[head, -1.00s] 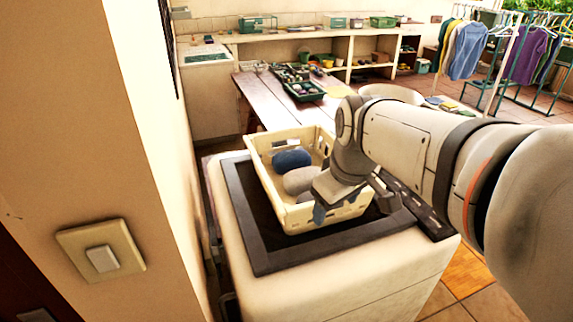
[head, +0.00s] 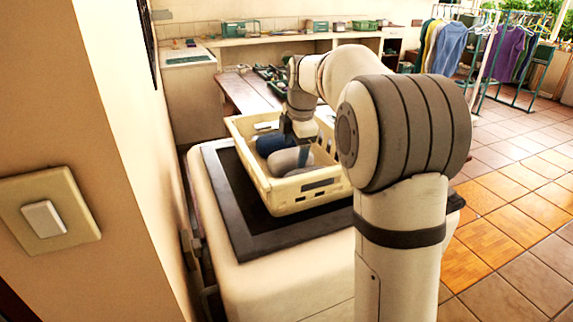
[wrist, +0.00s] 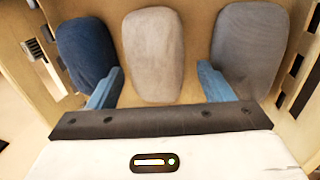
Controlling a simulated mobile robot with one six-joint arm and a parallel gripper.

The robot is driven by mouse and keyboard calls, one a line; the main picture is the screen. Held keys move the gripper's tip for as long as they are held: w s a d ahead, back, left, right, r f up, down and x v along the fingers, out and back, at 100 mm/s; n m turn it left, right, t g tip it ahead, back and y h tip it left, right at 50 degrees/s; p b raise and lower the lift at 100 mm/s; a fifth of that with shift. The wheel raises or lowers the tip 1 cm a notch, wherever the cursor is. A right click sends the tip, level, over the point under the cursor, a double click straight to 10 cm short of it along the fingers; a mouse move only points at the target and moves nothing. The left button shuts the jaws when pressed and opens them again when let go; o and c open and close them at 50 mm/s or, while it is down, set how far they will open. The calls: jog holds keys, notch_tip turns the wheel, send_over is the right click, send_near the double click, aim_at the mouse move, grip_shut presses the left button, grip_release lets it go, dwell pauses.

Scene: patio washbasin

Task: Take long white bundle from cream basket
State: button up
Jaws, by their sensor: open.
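The long white bundle (wrist: 152,55) lies in the middle of a row of three in the wrist view. A dark blue bundle (wrist: 86,50) is on its left and a grey bundle (wrist: 250,50) on its right. My gripper (wrist: 159,85) is open, its blue fingers apart on either side of the white bundle's near end. I cannot tell how far above the bundle they are. In the head view the cream basket (head: 300,190) holds the blue bundle (head: 269,143) and a pale bundle beside it. My gripper hides part of the contents.
The basket stands on a dark-framed top (head: 240,235) of a pale counter. A wall with a light switch (head: 44,218) is close on the left. A wooden table (head: 245,92) is behind. Open tiled floor (head: 510,205) lies to the right.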

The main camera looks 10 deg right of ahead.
aim_at(293, 154)
jog(key=x, duration=0.4)
jog(key=shift+w+a+f, duration=0.15)
jog(key=c, duration=1)
